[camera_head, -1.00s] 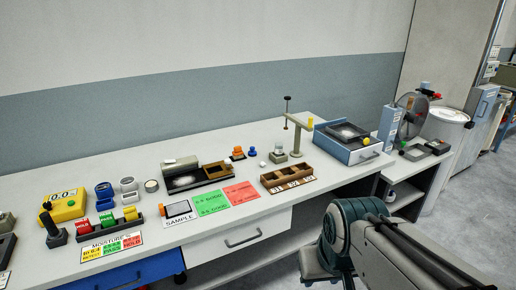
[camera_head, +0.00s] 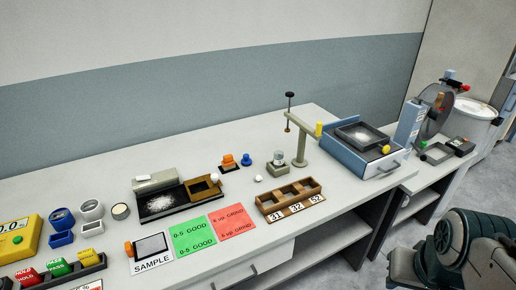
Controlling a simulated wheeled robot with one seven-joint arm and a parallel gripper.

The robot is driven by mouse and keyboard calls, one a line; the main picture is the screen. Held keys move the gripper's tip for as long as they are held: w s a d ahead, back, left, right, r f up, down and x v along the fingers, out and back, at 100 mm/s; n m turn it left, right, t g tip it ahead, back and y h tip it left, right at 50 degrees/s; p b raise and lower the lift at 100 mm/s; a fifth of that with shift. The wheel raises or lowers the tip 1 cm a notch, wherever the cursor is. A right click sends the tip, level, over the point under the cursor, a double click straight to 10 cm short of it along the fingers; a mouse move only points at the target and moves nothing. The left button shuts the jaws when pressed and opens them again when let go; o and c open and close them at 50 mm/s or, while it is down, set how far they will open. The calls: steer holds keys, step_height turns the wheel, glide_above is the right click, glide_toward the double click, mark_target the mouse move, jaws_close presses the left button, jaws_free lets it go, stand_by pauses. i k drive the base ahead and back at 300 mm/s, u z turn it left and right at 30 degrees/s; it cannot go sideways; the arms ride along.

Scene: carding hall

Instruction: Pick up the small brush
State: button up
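I cannot make out a small brush for certain. A pale block (camera_head: 156,182) lies along the back of a dark tray (camera_head: 150,216) with white powder, and it is too small to tell whether it has bristles. A small brown open box (camera_head: 203,190) stands at the tray's right end. An orange piece on a dark base (camera_head: 229,163) and a small blue piece (camera_head: 247,160) stand behind, to the right. My arm shows at the lower right, off the bench's front edge and apart from these things. My gripper is outside the picture.
A green card (camera_head: 194,238), a red card (camera_head: 233,222) and a wooden compartment rack (camera_head: 291,207) lie near the bench's front edge. A slim stand (camera_head: 301,145) rises behind the rack, left of a blue drawer unit (camera_head: 352,152). The back left of the bench (camera_head: 95,168) is clear.

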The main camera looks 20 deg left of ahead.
mark_target(228, 162)
steer(key=u, duration=0.15)
steer(key=i, duration=0.65)
steer(key=u, duration=0.95)
steer(key=i, duration=0.45)
steer(key=u, duration=0.45)
